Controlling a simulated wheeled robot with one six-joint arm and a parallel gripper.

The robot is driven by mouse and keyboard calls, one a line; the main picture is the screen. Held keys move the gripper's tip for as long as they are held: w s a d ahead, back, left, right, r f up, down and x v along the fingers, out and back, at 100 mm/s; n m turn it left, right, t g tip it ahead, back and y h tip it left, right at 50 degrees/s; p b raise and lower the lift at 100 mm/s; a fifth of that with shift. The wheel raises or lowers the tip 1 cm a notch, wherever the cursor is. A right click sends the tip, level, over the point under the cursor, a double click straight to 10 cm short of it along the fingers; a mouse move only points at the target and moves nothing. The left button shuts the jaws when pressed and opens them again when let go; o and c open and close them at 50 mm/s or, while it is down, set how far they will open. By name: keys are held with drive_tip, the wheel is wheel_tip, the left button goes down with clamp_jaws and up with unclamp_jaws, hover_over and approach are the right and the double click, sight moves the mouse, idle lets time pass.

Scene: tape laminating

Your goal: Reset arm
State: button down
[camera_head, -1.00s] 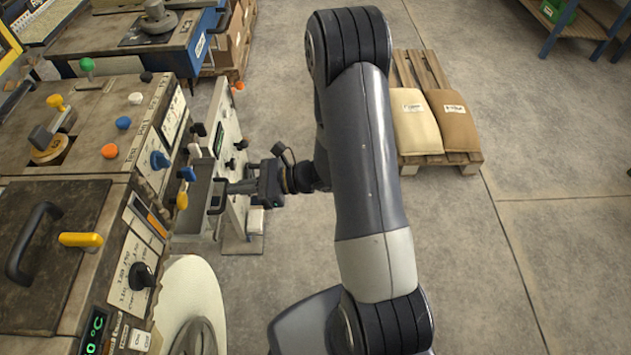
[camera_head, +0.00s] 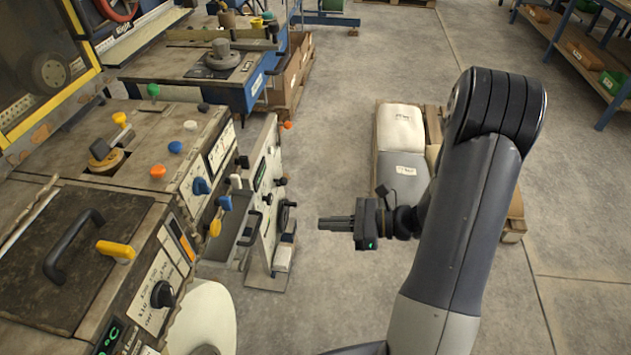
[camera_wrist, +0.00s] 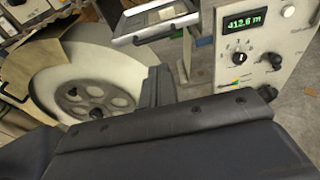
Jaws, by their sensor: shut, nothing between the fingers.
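My gripper (camera_head: 322,223) is shut and empty in the head view. It points left and hangs over the open floor, apart from the white control panel (camera_head: 262,185) of the laminating machine (camera_head: 140,170). In the wrist view, my gripper (camera_wrist: 160,80) shows as dark fingers close together at the middle. Beyond them are a large pale roll with a grey hub (camera_wrist: 92,95) at the left and the panel with a green display reading 412.6 m (camera_wrist: 245,22) at the upper right. My arm is folded up on the right side of the head view.
The machine, with a drawer-like tray (camera_head: 232,240) and several coloured knobs, fills the left. A pallet (camera_head: 513,225) with sacks (camera_head: 400,128) stands behind my arm. Blue shelves (camera_head: 612,112) are at the upper right. The floor (camera_head: 330,280) between machine and arm is clear.

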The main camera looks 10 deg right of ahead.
drive_tip(key=shift+a, duration=0.1)
drive_tip(key=x, duration=1.3)
drive_tip(key=shift+a, duration=0.35)
